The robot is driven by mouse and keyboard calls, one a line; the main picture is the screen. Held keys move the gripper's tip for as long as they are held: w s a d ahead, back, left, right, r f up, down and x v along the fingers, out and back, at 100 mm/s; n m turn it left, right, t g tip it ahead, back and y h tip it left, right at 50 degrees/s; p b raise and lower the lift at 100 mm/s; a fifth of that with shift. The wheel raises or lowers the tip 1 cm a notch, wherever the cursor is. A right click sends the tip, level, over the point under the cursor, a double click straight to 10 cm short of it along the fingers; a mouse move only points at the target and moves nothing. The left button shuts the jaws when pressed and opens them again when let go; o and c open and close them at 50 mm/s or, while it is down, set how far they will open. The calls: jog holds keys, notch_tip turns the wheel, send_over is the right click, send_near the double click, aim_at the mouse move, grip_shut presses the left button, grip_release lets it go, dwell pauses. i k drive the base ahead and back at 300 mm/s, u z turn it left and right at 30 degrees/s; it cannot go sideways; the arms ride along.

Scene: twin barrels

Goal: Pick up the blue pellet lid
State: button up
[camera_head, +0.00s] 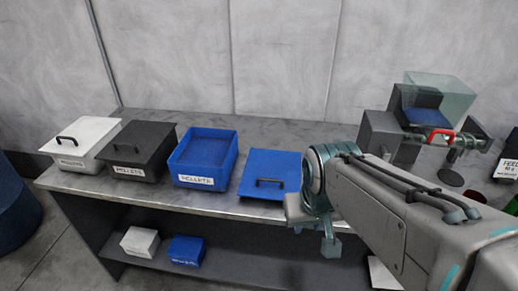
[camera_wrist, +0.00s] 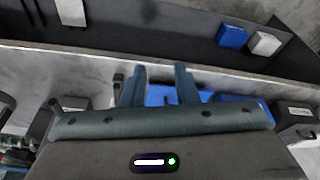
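The blue pellet lid (camera_head: 270,168) lies flat on the table, its black handle toward the front edge. It stands just right of the open blue bin (camera_head: 205,182) labelled as pellets. My gripper (camera_head: 330,244) is to the right of the lid and in front of the table's edge, apart from the lid. In the wrist view my gripper (camera_wrist: 160,78) has its two fingers spread with nothing held between them. Part of the blue lid (camera_wrist: 160,95) shows beyond the fingers; the gripper body hides the rest.
A dark lidded bin (camera_head: 145,145) and a white lidded bin (camera_head: 88,135) stand at the left. A machine with a red handle (camera_head: 440,133) stands at the right. A white box (camera_head: 140,241) and a blue box (camera_head: 186,250) sit on the lower shelf. A dark blue barrel (camera_head: 14,212) is far left.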

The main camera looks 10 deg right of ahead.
aim_at(268, 174)
jog(key=u, duration=2)
jog(key=i, duration=1.2)
jog(key=z, duration=3.15)
